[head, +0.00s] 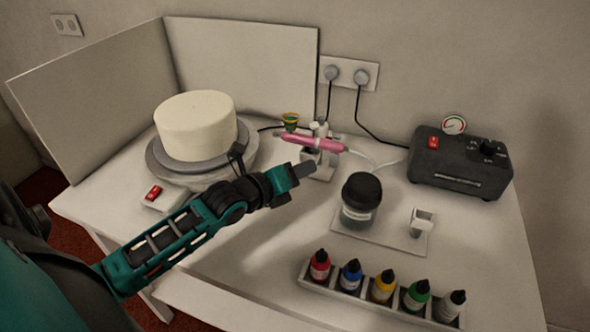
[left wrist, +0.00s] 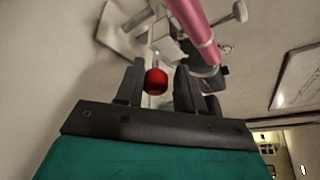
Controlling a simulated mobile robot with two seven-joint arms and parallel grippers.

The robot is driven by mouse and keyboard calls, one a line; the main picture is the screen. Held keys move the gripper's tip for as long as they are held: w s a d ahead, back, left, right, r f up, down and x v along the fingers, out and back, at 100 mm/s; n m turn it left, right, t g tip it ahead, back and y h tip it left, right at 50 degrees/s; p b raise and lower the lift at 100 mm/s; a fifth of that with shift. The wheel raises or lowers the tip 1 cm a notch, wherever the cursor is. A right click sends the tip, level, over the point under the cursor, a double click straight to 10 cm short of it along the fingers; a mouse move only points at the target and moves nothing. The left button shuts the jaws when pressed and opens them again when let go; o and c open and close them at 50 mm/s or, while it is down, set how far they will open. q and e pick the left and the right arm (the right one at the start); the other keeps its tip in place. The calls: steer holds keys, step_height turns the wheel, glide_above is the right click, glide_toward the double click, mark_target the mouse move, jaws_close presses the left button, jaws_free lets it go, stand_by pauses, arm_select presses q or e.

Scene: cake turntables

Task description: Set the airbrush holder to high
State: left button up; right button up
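The airbrush holder (head: 318,168) is a small white stand at the back middle of the table, with a pink airbrush (head: 312,142) lying across its top. My left gripper (head: 308,170) is close in front of the holder. In the left wrist view the left gripper (left wrist: 162,88) is open, with a red knob (left wrist: 156,81) showing between its two fingers. A gap shows beside the knob, so the fingers do not grip it. The pink airbrush (left wrist: 196,28) crosses just beyond the fingers. The gripper hides part of the holder in the head view. My right gripper is not in view.
A cake (head: 196,125) on a turntable stands at left, near a red switch (head: 153,192). A dark jar (head: 361,200) stands right of the gripper, and a black compressor (head: 460,165) is at back right. Several colour bottles (head: 382,286) stand in a front rack.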

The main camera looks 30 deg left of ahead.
arm_select(q)
steer(key=p+v, duration=0.1)
steer(key=v, duration=1.2)
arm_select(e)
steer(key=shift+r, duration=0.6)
arm_select(q)
steer(key=shift+w, duration=0.1)
